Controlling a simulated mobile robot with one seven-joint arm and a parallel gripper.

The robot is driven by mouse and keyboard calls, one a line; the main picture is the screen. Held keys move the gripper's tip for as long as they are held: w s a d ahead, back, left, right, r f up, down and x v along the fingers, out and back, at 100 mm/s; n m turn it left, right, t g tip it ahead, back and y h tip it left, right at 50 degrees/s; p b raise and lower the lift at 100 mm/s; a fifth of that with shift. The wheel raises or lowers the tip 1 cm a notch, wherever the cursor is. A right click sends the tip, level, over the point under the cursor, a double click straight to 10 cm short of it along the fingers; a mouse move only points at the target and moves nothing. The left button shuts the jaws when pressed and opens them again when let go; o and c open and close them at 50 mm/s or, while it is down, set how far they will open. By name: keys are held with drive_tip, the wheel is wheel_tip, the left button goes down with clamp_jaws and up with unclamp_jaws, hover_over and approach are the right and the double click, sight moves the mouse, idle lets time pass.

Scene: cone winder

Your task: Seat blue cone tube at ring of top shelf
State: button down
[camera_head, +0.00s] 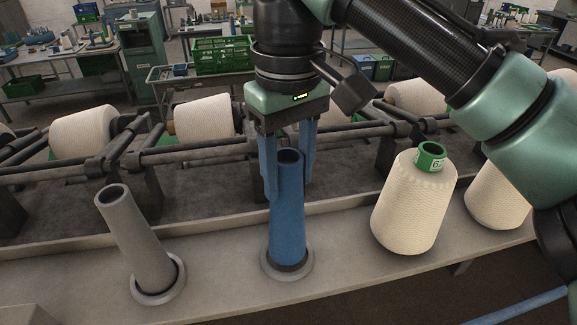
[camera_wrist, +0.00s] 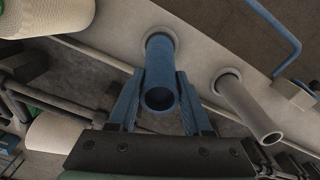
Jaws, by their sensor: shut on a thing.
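The blue cone tube (camera_head: 289,225) stands nearly upright with its wide lower end at a ring (camera_head: 287,276) on the grey shelf (camera_head: 215,262). A dark band shows at the tube's foot, inside the ring. My gripper (camera_head: 287,190) points down and is shut on the upper part of the tube, one blue finger on each side. In the wrist view the tube's open top (camera_wrist: 159,98) shows between the fingers, and its foot meets the ring at the far end. The tube's bottom edge inside the ring is partly hidden.
A grey tube (camera_head: 135,240) leans in another ring (camera_head: 158,280) to the left. A cream yarn cone (camera_head: 413,205) with a green tube stands to the right, another beside it. Winder rods and yarn packages (camera_head: 203,118) lie behind the shelf.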

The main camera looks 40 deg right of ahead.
drive_tip(key=shift+f+b, duration=0.55)
drive_tip(key=shift+f, duration=0.45)
drive_tip(key=shift+c, duration=1.3)
unclamp_jaws()
drive_tip(key=shift+r, duration=0.1)
